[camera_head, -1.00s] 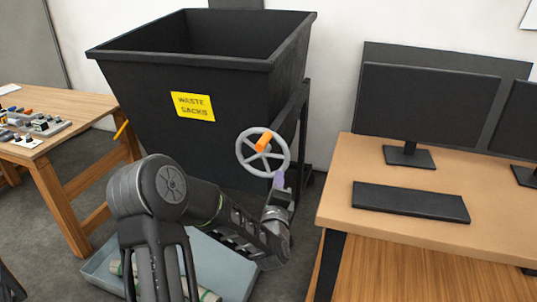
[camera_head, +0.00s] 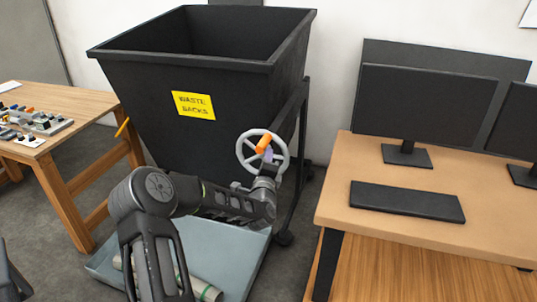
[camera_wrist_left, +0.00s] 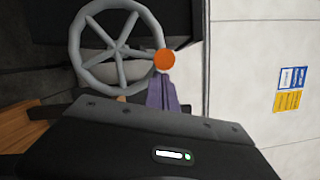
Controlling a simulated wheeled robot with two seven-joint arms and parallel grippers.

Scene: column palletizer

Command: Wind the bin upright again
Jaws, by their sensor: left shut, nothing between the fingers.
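The black bin (camera_head: 150,115) with a yellow "WASTE SACKS" label (camera_head: 194,105) hangs in a dark frame (camera_head: 293,165); its rim looks near level, and I cannot tell any small tilt. A grey spoked handwheel (camera_head: 243,158) is at its lower right, with an orange knob (camera_head: 264,144) near the top of the rim. The wheel (camera_wrist_left: 78,45) and knob (camera_wrist_left: 165,60) also show in the left wrist view. My left gripper (camera_head: 268,155) has its purple fingers (camera_wrist_left: 162,93) shut and empty, just below the knob; I cannot tell whether they touch it. My right gripper is out of view.
A grey-blue tray (camera_head: 235,248) with rolled items lies on the floor under my left arm. A desk (camera_head: 410,235) with monitors and a keyboard (camera_head: 407,201) stands close on the right. A wooden bench (camera_head: 75,125) with small parts stands at the left.

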